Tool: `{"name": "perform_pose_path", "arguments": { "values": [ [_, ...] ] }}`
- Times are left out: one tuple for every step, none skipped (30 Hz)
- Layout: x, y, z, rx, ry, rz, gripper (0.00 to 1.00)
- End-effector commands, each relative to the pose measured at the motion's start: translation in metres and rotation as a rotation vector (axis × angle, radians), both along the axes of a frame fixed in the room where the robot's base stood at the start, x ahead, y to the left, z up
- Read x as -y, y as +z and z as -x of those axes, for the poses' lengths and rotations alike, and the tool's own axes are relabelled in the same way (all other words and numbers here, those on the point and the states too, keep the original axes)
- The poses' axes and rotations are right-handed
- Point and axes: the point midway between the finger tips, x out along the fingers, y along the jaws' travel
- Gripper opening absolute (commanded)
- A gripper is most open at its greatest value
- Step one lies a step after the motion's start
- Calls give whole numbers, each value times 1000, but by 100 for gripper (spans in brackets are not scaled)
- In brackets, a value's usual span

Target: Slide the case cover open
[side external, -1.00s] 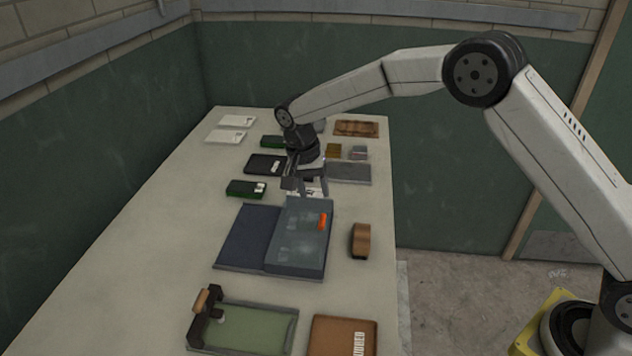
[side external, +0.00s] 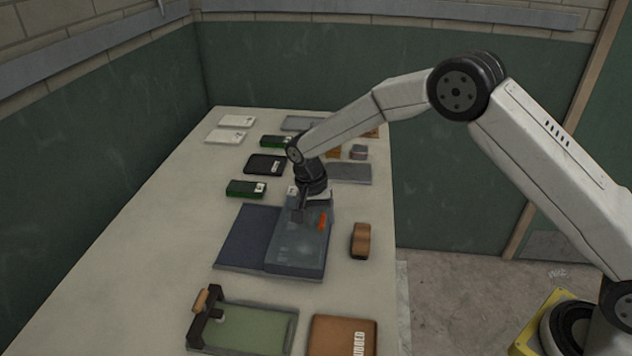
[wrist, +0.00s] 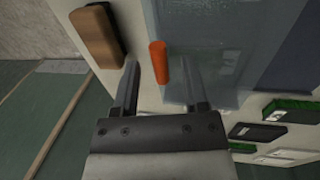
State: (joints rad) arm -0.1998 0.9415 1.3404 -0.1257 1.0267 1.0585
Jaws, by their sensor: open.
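The case is a flat dark blue tray (side external: 246,235) on the table, with a clear bluish cover (side external: 297,247) over its right part. An orange handle (side external: 322,222) stands on the cover near its right edge. My gripper (side external: 308,211) is open and empty, pointing down over the far end of the cover. In the wrist view the orange handle (wrist: 158,62) shows between the lines of the two open fingers (wrist: 162,82), just beyond their tips. I cannot tell the exact height of the fingertips above the cover (wrist: 205,45).
A brown wooden block (side external: 361,240) lies right of the case. A green clipboard-like tray (side external: 250,322) and a brown box (side external: 342,336) are nearer the camera. Green and black small cases (side external: 246,188) lie behind. The table's left side is clear.

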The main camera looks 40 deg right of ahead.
Motion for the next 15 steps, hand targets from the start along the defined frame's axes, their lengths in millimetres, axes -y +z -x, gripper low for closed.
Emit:
{"name": "perform_pose_path", "arguments": {
  "values": [
    [0, -1, 0, 0, 0, 0, 57],
    [0, -1, 0, 0, 0, 0, 57],
    [0, -1, 0, 0, 0, 0, 57],
    [0, -1, 0, 0, 0, 0, 57],
    [0, -1, 0, 0, 0, 0, 57],
    [0, -1, 0, 0, 0, 0, 57],
    [0, -1, 0, 0, 0, 0, 57],
    [0, -1, 0, 0, 0, 0, 57],
    [0, -1, 0, 0, 0, 0, 44],
    [0, -1, 0, 0, 0, 0, 34],
    [0, -1, 0, 0, 0, 0, 25],
    [0, -1, 0, 0, 0, 0, 12],
    [0, -1, 0, 0, 0, 0, 3],
    [0, -1, 0, 0, 0, 0, 0],
    [0, -1, 0, 0, 0, 0, 0]
  ]
}}
